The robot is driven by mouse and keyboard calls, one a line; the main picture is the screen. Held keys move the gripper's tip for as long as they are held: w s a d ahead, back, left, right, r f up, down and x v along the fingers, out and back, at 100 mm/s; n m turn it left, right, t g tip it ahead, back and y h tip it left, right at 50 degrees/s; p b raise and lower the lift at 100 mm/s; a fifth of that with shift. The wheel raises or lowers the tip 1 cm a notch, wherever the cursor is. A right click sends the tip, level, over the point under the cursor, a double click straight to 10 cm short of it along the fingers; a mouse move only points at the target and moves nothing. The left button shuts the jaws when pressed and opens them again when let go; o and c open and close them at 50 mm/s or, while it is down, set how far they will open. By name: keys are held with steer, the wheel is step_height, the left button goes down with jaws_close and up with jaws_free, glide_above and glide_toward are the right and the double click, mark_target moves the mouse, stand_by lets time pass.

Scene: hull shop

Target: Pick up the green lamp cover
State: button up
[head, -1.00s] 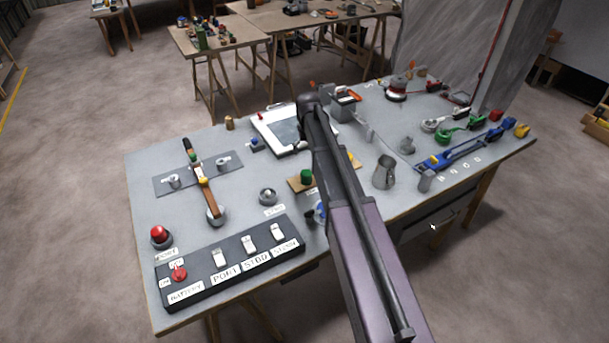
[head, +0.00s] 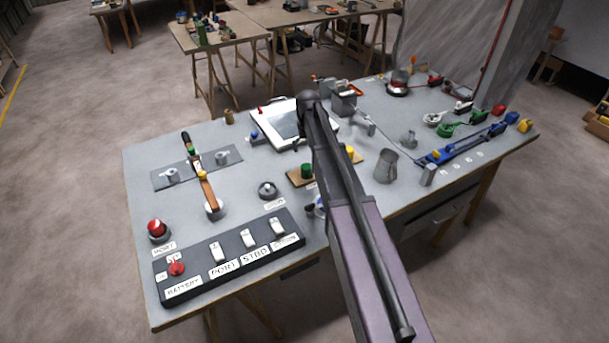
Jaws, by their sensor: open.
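The green lamp cover (head: 306,171) is a small upright green cylinder. It stands on a wooden board (head: 297,182) near the middle of the grey workbench, just left of my arm. A yellow cover (head: 349,152) shows on the same board, on the other side of my arm, which hides the board's middle. My arm reaches up the picture over the bench. I cannot make out my gripper's fingers; the arm links hide that area. Nothing visibly touches the green cover.
A switch panel (head: 211,283) lies at the bench's front left, with a red dome (head: 157,229) behind it. A wooden-handled lever (head: 209,191) stands left of the board. A white-framed tablet (head: 281,116) lies behind it. A metal jug (head: 386,166) stands to the right.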

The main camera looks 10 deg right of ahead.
mark_target(307, 167)
steer(key=shift+f+b, duration=2.55)
steer(key=shift+f, duration=0.3)
steer(key=shift+f, duration=0.15)
step_height(307, 167, down, 5)
steer(key=b, duration=0.5)
steer(key=shift+s, duration=0.1)
steer(key=c, duration=1)
